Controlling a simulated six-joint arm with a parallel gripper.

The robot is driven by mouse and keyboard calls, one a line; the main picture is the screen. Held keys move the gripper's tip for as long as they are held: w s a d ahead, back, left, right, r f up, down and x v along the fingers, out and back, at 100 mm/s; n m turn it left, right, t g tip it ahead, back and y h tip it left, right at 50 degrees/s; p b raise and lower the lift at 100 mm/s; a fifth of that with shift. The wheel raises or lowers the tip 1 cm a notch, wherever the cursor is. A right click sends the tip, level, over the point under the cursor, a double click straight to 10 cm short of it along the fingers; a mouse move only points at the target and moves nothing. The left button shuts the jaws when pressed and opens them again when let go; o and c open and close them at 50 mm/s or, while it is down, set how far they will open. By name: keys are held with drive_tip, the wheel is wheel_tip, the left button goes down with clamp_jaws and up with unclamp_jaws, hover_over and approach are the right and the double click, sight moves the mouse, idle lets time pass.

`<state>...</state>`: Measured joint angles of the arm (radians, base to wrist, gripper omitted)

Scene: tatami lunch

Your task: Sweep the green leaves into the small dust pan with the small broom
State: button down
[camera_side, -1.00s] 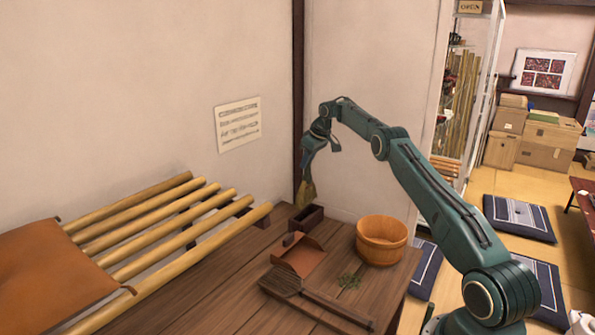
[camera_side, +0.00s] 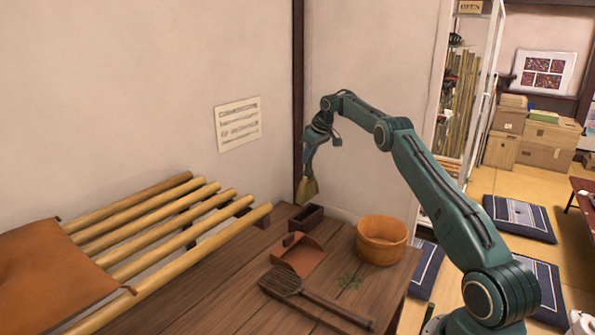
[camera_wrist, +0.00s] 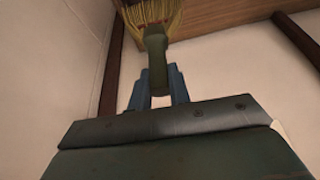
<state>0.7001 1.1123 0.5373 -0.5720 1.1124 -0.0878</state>
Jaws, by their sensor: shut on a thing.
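My gripper (camera_side: 309,158) is shut on the small broom (camera_side: 307,187) and holds it in the air above the dark box, bristles down. In the wrist view the broom's dark green handle (camera_wrist: 155,58) lies between my blue fingers, with the yellow bristles beyond it.
A small dark box (camera_side: 306,218) stands at the table's back edge. A wooden tub (camera_side: 381,240) is right of the leaves. A flat dark slatted tool with a handle (camera_side: 315,298) lies in front of the dust pan. A bamboo rack (camera_side: 165,217) is at left.

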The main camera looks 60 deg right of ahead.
drive_tip(key=s+a+r+m+h, duration=0.1)
drive_tip(key=s+a+r+m, duration=0.25)
drive_tip(key=s+r, duration=0.45)
drive_tip(key=s+a+r+m+h, duration=0.15)
drive_tip(key=s+a+r, duration=0.35)
drive_tip(key=s, duration=0.6)
drive_tip(key=s+a+f+n+y, duration=0.1)
drive_tip(key=s+a+f, duration=0.3)
drive_tip(key=f, duration=0.6)
drive_tip(key=s+a+f+n+y, duration=0.1)
drive_tip(key=s+a+f+n, duration=0.3)
drive_tip(key=s+f, duration=0.5)
drive_tip(key=shift+s+a+f+n+y, duration=0.25)
drive_tip(key=shift+f+n+y, duration=0.1)
drive_tip(key=shift+f, duration=0.25)
